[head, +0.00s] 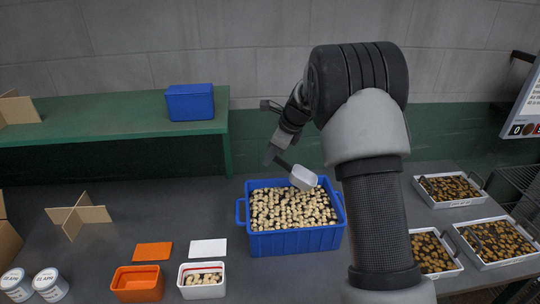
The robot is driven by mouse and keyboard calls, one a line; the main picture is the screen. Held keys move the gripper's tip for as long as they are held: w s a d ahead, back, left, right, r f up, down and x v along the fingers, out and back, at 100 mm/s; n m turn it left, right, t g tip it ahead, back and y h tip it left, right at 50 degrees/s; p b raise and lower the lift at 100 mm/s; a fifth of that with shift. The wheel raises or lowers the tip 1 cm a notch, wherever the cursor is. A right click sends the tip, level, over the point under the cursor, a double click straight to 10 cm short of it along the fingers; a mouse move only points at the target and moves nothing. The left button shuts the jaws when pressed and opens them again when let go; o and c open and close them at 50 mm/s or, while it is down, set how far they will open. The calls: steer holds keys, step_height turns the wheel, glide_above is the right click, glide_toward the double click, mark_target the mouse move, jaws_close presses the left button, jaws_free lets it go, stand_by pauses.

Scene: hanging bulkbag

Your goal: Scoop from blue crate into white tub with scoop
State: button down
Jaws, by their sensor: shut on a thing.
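The blue crate (296,242) stands on the grey table in front of my arm, filled with pale, nut-like pieces (275,212). My gripper (270,153) is above the crate's back edge, shut on the handle of the scoop (303,177). The light grey scoop hangs over the back right part of the crate. I cannot see what is in it. The white tub (202,292) stands in front of the crate to the left, with some pale pieces in it and a red line along its inner back wall.
An orange tub (137,294) stands left of the white tub. An orange lid (153,252) and a white lid (208,248) lie behind them. Labelled jars (50,285) and cardboard dividers (78,216) are at left. White trays (450,202) of brown pieces are at right.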

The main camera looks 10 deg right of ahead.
step_height(320, 180, down, 14)
steer(key=s+d+b, duration=0.1)
steer(key=d+b, duration=0.1)
steer(key=b, duration=0.8)
steer(key=shift+d+r, duration=0.15)
steer(key=shift+d, duration=0.25)
stand_by(1.2)
steer(key=shift+s, duration=0.1)
stand_by(0.7)
steer(key=shift+r, duration=0.1)
